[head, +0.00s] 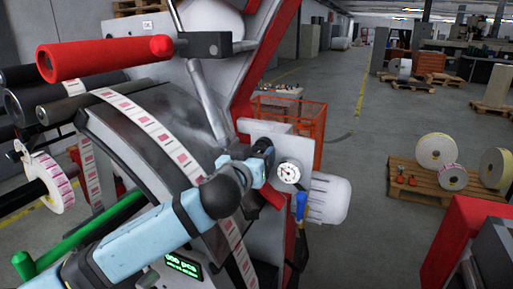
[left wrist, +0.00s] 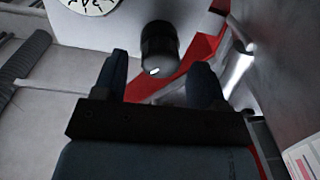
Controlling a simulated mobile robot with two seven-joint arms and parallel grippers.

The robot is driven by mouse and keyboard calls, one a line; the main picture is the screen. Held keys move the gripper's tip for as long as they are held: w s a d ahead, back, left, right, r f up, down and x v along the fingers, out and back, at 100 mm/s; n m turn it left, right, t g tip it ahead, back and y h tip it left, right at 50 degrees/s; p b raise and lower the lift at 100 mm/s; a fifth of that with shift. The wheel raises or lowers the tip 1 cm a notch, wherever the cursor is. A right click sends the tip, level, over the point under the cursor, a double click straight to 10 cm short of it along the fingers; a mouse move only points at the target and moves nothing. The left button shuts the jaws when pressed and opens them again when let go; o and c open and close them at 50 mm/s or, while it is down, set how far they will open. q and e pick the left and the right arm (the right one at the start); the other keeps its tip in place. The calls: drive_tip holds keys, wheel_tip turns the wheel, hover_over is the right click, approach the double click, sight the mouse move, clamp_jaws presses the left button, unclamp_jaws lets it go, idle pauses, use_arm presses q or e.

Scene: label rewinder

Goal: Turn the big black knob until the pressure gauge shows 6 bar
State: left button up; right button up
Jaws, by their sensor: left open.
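The big black knob (left wrist: 160,48) shows in the left wrist view, a dark cylinder with a white mark on its end. My left gripper (left wrist: 160,82) is open, one finger on each side of the line to the knob. The knob appears beyond the fingertips, and I see no contact. In the head view my left gripper (head: 264,157) is at the machine's grey panel and hides the knob. The round white pressure gauge (head: 288,172) is just right of it; its reading is too small to tell. The gauge (left wrist: 92,3) is cut off in the wrist view. My right gripper is out of view.
A red roller handle (head: 105,57) and a label strip (head: 160,135) are left of the gripper. A blue fitting (head: 300,206) hangs below the gauge, beside a white motor (head: 328,198). A red frame part (left wrist: 185,75) runs behind the knob. Open floor lies right of the machine.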

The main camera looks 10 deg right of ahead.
use_arm(q)
drive_tip(key=shift+w+d+f, duration=0.1)
drive_tip(key=shift+w+d, duration=0.15)
drive_tip(key=shift+w, duration=0.2)
drive_tip(key=c, duration=0.9)
